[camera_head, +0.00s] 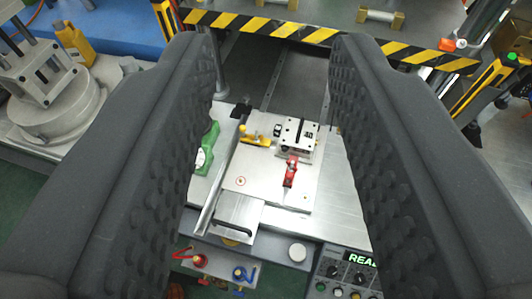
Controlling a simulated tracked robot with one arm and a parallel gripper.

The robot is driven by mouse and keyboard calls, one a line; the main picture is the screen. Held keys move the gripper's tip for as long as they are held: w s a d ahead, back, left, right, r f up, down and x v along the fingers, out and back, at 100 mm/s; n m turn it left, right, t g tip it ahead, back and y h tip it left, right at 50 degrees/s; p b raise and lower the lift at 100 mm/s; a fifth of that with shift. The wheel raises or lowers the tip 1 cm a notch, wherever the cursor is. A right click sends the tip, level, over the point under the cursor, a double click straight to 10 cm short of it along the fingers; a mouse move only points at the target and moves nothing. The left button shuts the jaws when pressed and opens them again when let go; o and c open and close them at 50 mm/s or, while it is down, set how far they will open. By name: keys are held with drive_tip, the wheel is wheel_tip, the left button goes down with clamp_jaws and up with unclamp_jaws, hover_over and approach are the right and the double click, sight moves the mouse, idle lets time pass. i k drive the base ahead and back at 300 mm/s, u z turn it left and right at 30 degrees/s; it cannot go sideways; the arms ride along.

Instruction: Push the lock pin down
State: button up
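My gripper (274,70) shows as two large dark grey padded fingers, one on each side of the picture. They are wide apart with nothing held between them. Between them, farther off, a light metal plate (262,185) lies on a workbench. On it are a small red part (290,172), a yellow part (256,142) and a silver block with holes (298,135). I cannot tell for certain which of these is the lock pin, or whether it is up or down. The fingers appear clear of all these parts.
A green part (207,150) stands left of the plate, partly behind the left finger. A control panel (345,275) with buttons and a display sits at the bottom right. A yellow-black striped bar (320,36) crosses the back. A round metal machine (42,110) stands at left.

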sight(245, 98)
drive_tip(key=u, duration=0.35)
drive_tip(key=i, duration=0.9)
drive_tip(key=z, duration=0.25)
